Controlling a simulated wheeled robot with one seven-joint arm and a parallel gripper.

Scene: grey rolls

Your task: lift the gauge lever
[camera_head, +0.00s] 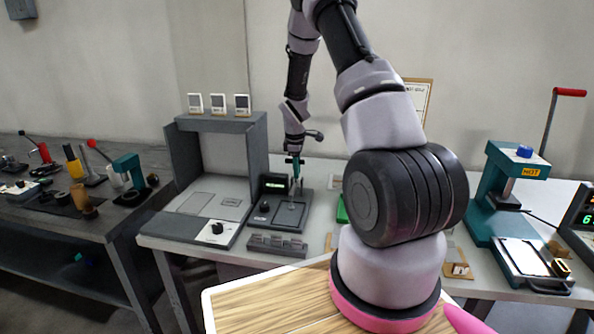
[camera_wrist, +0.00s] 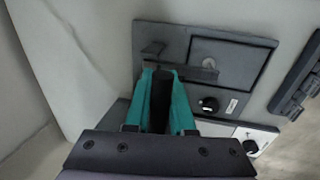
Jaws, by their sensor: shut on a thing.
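The gauge is a dark flat base (camera_head: 290,214) on the grey table, with a small green-lit display (camera_head: 275,184) and a black knob (camera_head: 264,206) beside a framed plate. In the wrist view the gauge base (camera_wrist: 240,52) shows from above, with a dark bar, seemingly the gauge lever (camera_wrist: 198,74), running across it. My gripper (camera_head: 295,163) is above the back of the gauge. Its teal fingers (camera_wrist: 163,76) are shut on the lever at the bar's left end. The fingers partly hide the gripped part, and the lever's height is hard to tell.
A grey open-fronted stand (camera_head: 254,150) rises close to the left of the gauge. A low dark slotted block (camera_head: 277,245) lies in front of it. A teal press (camera_head: 510,185) stands at the far right. A wall is behind the table.

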